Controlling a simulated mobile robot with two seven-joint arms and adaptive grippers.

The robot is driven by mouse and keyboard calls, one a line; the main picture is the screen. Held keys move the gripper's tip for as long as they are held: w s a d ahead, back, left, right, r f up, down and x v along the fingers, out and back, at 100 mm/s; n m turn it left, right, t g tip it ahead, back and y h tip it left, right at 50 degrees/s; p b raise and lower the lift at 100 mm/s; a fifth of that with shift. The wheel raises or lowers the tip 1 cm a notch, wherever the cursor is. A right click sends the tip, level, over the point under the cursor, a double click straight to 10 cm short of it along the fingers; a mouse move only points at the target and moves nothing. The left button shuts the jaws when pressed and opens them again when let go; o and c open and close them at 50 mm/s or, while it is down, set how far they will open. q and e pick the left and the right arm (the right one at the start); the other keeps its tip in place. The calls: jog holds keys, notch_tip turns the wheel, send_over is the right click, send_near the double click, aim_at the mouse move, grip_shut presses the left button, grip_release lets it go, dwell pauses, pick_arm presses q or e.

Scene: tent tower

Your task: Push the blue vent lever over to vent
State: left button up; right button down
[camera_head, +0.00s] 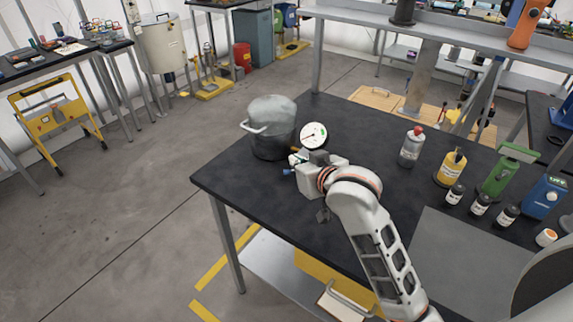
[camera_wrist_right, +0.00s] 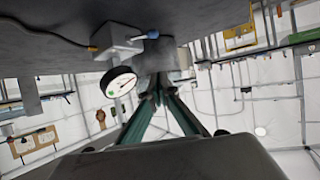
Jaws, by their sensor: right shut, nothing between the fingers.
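The blue vent lever (camera_head: 288,171) shows as a small blue tip beside my right gripper (camera_head: 303,174), near the table's far left edge. In the wrist view the blue tip (camera_wrist_right: 151,35) is on a thin rod from a light grey valve block (camera_wrist_right: 118,46), close beside my right fingertips (camera_wrist_right: 157,60). Those fingers are shut with nothing between them. I cannot tell whether they touch the lever. A white round gauge (camera_head: 313,135) stands by the block. A grey domed vessel (camera_head: 272,125) is just behind. My left gripper is not in view.
The dark tabletop (camera_head: 350,215) is clear left of my arm. A red-topped grey bottle (camera_head: 412,148), a yellow bottle (camera_head: 452,166), a green device (camera_head: 505,168), a blue device (camera_head: 544,196) and small dark jars stand to the right. A grey mat (camera_head: 455,260) lies in front.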

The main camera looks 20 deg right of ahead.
send_over(287, 173)
jog(key=w, duration=0.2)
notch_tip(287, 173, down, 4)
jog(key=shift+w+f, duration=0.1)
jog(key=shift+w, duration=0.05)
jog(key=shift+s+f, duration=0.35)
jog(key=shift+f, duration=0.2)
jog(key=shift+s+f, duration=0.3)
jog(key=shift+f, duration=0.25)
jog(key=shift+s+f, duration=0.45)
jog(key=shift+s, duration=0.05)
jog(key=shift+s+d+n+y, duration=0.15)
jog(key=shift+s+n+y, duration=0.15)
jog(key=shift+n+y, duration=0.4)
jog(key=shift+s, duration=0.25)
jog(key=shift+s+d+f, duration=0.1)
jog(key=shift+s+d, duration=0.5)
jog(key=shift+s, duration=0.2)
jog(key=shift+s+d, duration=0.1)
jog(key=shift+s+d+f+g, duration=0.15)
jog(key=shift+s+d+g, duration=0.05)
jog(key=shift+d+g, duration=0.1)
dwell(1.1)
